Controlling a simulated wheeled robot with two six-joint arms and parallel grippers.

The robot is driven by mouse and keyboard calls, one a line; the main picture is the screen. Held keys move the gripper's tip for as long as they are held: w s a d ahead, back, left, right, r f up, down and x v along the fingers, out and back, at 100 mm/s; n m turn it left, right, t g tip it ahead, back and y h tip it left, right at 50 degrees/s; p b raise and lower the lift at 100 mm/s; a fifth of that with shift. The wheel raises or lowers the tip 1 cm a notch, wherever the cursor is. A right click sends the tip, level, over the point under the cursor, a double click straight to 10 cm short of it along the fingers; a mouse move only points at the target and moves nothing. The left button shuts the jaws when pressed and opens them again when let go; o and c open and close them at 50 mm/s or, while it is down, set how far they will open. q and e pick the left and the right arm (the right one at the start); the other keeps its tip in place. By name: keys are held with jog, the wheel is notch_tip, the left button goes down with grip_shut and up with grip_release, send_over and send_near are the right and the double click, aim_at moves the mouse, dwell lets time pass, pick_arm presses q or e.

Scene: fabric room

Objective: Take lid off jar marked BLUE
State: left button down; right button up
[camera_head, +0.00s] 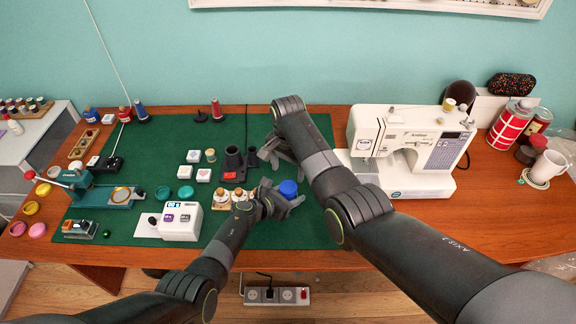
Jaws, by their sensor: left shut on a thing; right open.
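A small jar with a round blue top (288,187) is near the front right part of the green mat. I cannot read a marking on it. My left gripper (281,198) is shut around it, and its fingers hide most of the jar below the top. My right gripper (271,153) is open and empty, behind and a little left of the blue top, apart from it. Two small jars with brown tops (222,197) (239,195) stand just left of my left gripper.
A black holder (233,163) stands close to the left of my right gripper. A white sewing machine (405,150) stands at the right. A white label device (181,221) and a green press (115,195) are on the left of the mat (310,235).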

aim_at(289, 187)
jog(key=shift+r+m, duration=0.6)
jog(key=shift+m, duration=0.6)
jog(key=shift+f, duration=0.1)
jog(key=shift+d+f, duration=0.1)
jog(key=shift+f, duration=3.75)
jog(key=shift+c, duration=0.3)
jog(key=c, duration=1)
jog(key=shift+o, duration=0.2)
jog(key=n, duration=0.6)
jog(key=shift+n, duration=0.3)
